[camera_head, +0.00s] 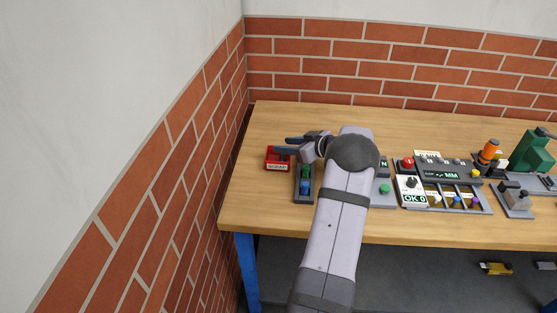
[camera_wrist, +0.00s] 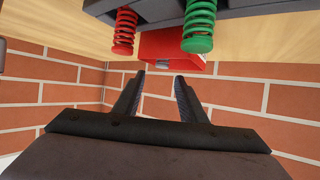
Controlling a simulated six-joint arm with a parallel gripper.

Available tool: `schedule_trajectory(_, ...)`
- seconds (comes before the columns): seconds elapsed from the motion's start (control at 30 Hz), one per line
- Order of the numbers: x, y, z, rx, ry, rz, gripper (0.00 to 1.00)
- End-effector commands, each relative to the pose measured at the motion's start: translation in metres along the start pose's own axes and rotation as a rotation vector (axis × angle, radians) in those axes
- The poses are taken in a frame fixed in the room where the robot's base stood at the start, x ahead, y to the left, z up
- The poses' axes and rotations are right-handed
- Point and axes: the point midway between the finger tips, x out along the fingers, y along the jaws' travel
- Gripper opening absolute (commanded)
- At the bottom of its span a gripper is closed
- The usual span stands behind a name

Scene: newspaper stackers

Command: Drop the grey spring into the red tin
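The red tin (camera_head: 278,167), with a white "SCRAP" label, sits at the left of the bench. It also shows in the wrist view (camera_wrist: 160,45), beyond the fingertips and partly hidden by springs. My gripper (camera_head: 285,145) is just above or beside the tin; I cannot tell the exact height.
A dark rack (camera_head: 304,196) stands right of the tin, holding coloured springs, among them a red spring (camera_wrist: 125,32) and a green spring (camera_wrist: 199,26). Control boxes, including a panel marked "OK 0" (camera_head: 413,198), fill the right. A brick wall borders the left.

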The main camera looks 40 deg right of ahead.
Motion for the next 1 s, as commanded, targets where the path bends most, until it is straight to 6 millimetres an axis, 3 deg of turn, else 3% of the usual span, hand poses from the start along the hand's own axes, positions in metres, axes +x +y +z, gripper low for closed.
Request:
schedule_trajectory(0.27,-0.004,0.001,0.0,0.0,0.0,0.001,0.38)
schedule_trajectory(0.8,-0.066,0.001,0.001,0.0,0.0,0.002,0.38)
schedule_trajectory(1.0,-0.073,0.0,0.0,0.0,0.0,0.0,0.38)
